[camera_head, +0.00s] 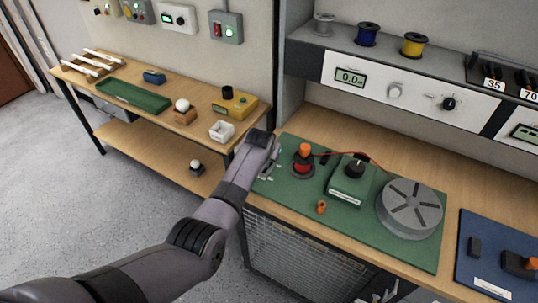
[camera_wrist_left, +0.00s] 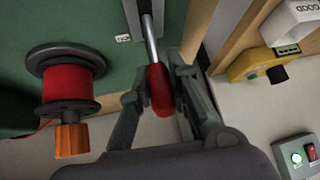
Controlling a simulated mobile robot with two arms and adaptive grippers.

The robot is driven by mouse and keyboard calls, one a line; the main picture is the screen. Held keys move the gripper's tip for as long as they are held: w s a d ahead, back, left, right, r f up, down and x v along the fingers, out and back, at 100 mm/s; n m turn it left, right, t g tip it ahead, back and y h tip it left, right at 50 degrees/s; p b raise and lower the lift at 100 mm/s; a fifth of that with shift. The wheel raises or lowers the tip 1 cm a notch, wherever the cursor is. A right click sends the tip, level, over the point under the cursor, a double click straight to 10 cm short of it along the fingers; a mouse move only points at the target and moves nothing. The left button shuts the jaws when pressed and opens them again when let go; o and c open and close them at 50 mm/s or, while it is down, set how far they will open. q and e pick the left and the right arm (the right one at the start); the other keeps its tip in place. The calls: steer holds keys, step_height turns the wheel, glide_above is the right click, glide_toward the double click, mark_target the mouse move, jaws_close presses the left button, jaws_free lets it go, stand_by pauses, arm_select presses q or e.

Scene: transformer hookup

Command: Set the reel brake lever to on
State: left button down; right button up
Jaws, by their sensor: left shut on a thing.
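The reel brake lever has a red handle (camera_wrist_left: 159,94) on a metal rod (camera_wrist_left: 150,42), seen in the left wrist view. My left gripper (camera_wrist_left: 156,80) is shut on the red handle, with a finger on each side. The rod runs up to a slot beside a small white label (camera_wrist_left: 122,38), whose text I cannot read surely. The reel with red wire (camera_wrist_left: 68,85) stands beside the lever on the green board. In the head view my left gripper (camera_head: 266,172) is at the board's left edge and mostly hides the lever. A grey part at the bottom edge may be my right gripper (camera_head: 380,291).
The green board (camera_head: 300,225) also bears a green box with a black knob (camera_head: 349,178), a grey slotted disc (camera_head: 409,208) and a small orange piece (camera_head: 321,207). A blue board (camera_head: 480,268) lies to the right. A side table (camera_head: 75,75) holds trays and small parts.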

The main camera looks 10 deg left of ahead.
arm_select(q)
steer(key=shift+w+d+f+g, duration=0.1)
steer(key=shift+w+f+g, duration=0.1)
steer(key=shift+g, duration=0.3)
arm_select(e)
steer(key=shift+s+f, duration=0.4)
steer(key=shift+s, duration=0.3)
steer(key=shift+d, duration=0.1)
arm_select(q)
steer(key=c, duration=1.5)
jaws_free()
steer(key=shift+w, duration=0.15)
arm_select(e)
steer(key=shift+w+d, duration=0.15)
steer(key=shift+w, duration=0.05)
steer(key=shift+d, duration=0.1)
arm_select(q)
steer(key=v, duration=1.2)
steer(key=shift+d, duration=0.2)
arm_select(e)
steer(key=shift+a, duration=0.2)
